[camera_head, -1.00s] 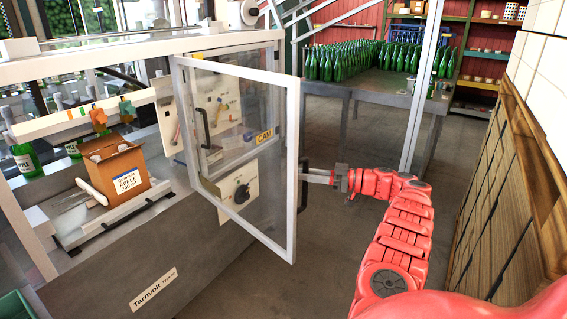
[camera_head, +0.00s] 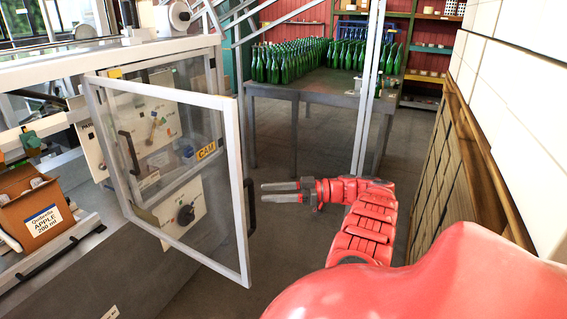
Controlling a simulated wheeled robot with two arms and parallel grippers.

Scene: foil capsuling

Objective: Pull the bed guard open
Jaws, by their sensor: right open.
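The bed guard (camera_head: 236,180) is a clear panel in a pale grey frame on the machine's front. It stands swung out at an angle, with the machine's side seen through it. A dark upright handle (camera_head: 251,207) sits on the guard's near, free edge. Another dark handle (camera_head: 129,154) shows through the panel, further left. My right gripper (camera_head: 265,193) is open, its two fingers pointing left. Its fingertips are just right of the near handle, with a small gap and nothing between them. My left gripper is out of view.
The machine bed at left holds an open cardboard box (camera_head: 40,218) of bottles. A table (camera_head: 305,90) with many green bottles stands behind. A wall with wooden panelling (camera_head: 440,170) runs along the right. Grey floor lies clear between guard and table.

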